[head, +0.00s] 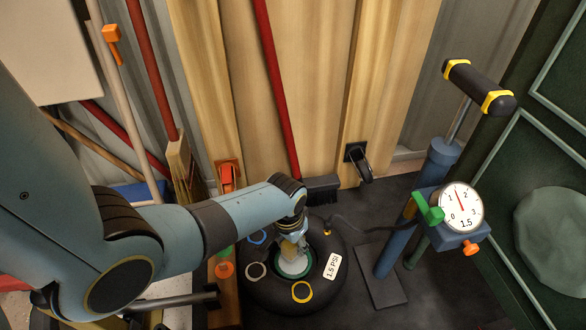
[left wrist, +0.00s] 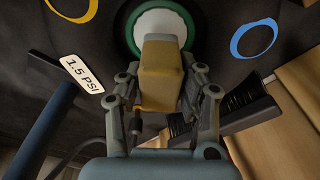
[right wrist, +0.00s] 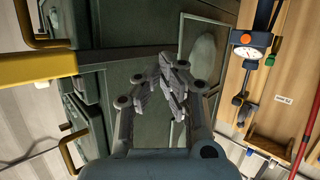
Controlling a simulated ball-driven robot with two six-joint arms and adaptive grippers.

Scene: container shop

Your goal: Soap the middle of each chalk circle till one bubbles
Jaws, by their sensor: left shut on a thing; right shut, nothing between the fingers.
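A black tyre-like ring (head: 330,290) lies on the dark floor, with a white "1.5 PSI" tag (head: 332,266). The yellow (left wrist: 72,8) and blue (left wrist: 254,38) ones show in the left wrist view too. A pale, green-rimmed disc (left wrist: 134,32), perhaps a dish, is in the middle of the ring. My left gripper (head: 290,240) is shut on a tan sponge-like block (left wrist: 160,78) over this disc; contact is unclear. My right gripper (right wrist: 175,88) is shut and empty, in its wrist view only.
A blue pump with a gauge (head: 462,207) stands right of the ring. A broom with a red handle (head: 280,90) and a black brush (left wrist: 240,110) are just behind it. A wooden plank with coloured items (head: 224,262) is at its left. Dark green panels stand right.

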